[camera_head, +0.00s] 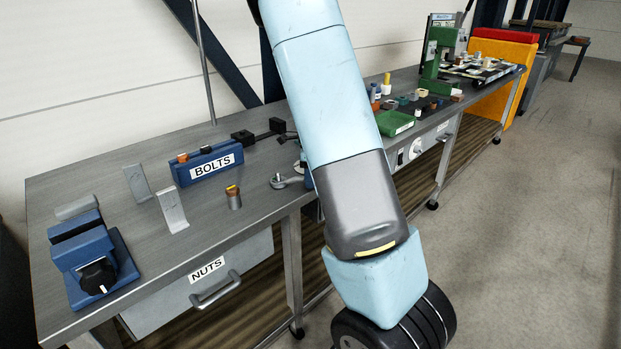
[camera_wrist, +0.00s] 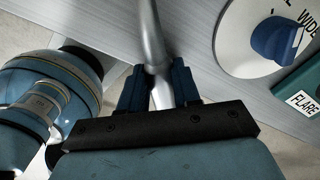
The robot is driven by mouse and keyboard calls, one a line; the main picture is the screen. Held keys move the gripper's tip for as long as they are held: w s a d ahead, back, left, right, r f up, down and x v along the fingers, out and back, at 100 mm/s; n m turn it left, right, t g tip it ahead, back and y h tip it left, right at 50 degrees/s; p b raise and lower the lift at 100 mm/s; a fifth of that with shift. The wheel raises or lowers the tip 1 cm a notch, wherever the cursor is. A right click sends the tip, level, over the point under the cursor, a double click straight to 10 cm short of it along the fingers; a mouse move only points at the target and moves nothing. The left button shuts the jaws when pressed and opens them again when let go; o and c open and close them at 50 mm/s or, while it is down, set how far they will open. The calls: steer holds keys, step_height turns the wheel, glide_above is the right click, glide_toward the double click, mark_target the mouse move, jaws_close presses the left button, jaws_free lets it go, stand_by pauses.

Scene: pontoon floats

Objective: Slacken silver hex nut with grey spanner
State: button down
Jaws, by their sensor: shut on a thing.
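A grey ring-ended tool that looks like the spanner (camera_head: 291,182) lies at the bench's front edge, its right end passing behind my arm. I cannot make out a silver hex nut at its ring. In the wrist view my gripper (camera_wrist: 160,88) has its two blue fingers closed around a silver metal bar (camera_wrist: 151,35). The bar runs up out of the picture in front of a grey metal surface. I cannot tell whether it is a handle or part of a tool. In the head view my arm hides the gripper.
A NUTS drawer (camera_head: 205,285) is below. A white dial with a blue knob (camera_wrist: 275,38) is close right of my gripper. Floor at right is clear.

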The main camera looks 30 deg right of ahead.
steer(key=shift+w+d+n, duration=0.2)
steer(key=shift+w+n, duration=0.05)
steer(key=shift+n, duration=0.05)
stand_by(0.4)
steer(key=shift+w+d+n, duration=0.15)
steer(key=shift+w+n, duration=0.1)
steer(key=shift+n, duration=0.05)
steer(key=shift+w+d+n, duration=0.3)
steer(key=shift+w+n, duration=0.4)
steer(key=shift+n, duration=0.1)
stand_by(0.6)
steer(key=shift+w+n, duration=0.2)
steer(key=shift+n, duration=0.1)
steer(key=shift+w+d, duration=0.1)
steer(key=shift+w, duration=0.05)
stand_by(0.3)
steer(key=shift+w+n, duration=0.1)
steer(key=shift+n, duration=0.2)
steer(key=shift+w, duration=0.15)
steer(key=shift+w+d+n, duration=0.2)
steer(key=shift+w+n, duration=0.55)
steer(key=shift+n, duration=0.25)
stand_by(0.3)
